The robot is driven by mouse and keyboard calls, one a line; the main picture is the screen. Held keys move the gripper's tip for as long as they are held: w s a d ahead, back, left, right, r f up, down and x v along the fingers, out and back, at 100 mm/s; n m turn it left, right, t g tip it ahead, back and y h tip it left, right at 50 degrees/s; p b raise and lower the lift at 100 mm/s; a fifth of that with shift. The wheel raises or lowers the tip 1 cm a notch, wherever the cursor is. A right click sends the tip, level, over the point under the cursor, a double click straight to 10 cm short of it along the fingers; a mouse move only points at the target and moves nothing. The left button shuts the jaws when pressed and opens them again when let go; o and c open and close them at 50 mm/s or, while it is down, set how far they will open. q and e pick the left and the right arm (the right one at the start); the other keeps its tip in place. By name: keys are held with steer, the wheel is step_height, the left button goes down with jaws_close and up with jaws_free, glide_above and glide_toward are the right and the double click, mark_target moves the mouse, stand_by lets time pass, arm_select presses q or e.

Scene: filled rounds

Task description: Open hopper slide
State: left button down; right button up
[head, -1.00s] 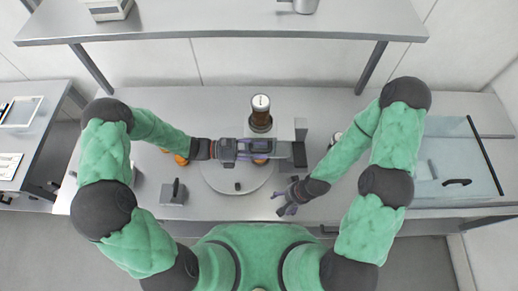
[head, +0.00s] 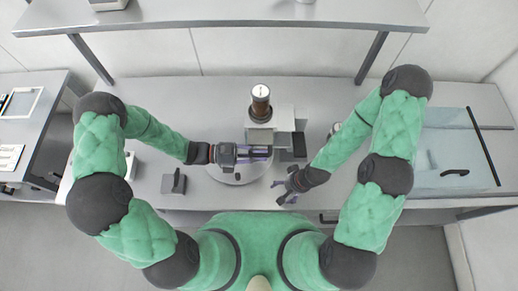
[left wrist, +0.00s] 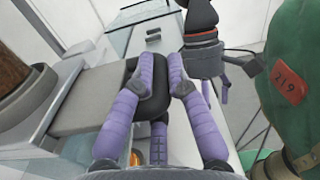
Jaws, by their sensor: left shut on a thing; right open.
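The hopper (head: 260,103), a brown cylinder with a pale round top, stands upright on a pale grey machine block (head: 262,133). Its brown side shows at the far left in the left wrist view (left wrist: 18,62). There, a flat grey slide plate (left wrist: 92,98) sticks out from the machine and ends in a black rounded handle (left wrist: 151,103). My left gripper (head: 268,153) is in front of the block. Its purple fingers are shut on the handle in the left wrist view (left wrist: 158,70). My right gripper (head: 287,191) is open and empty, to the right, nearer my body.
A round pale plate (head: 238,177) lies under my left gripper. A small grey block with an upright grip (head: 174,183) stands left. A glass-topped case (head: 455,150) is at the right. A shelf (head: 200,22) hangs across the back.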

arm_select(q)
steer(key=c, duration=1.2)
jaws_free()
steer(key=shift+c, duration=0.2)
steer(key=a, duration=1.2)
steer(key=shift+w, duration=0.15)
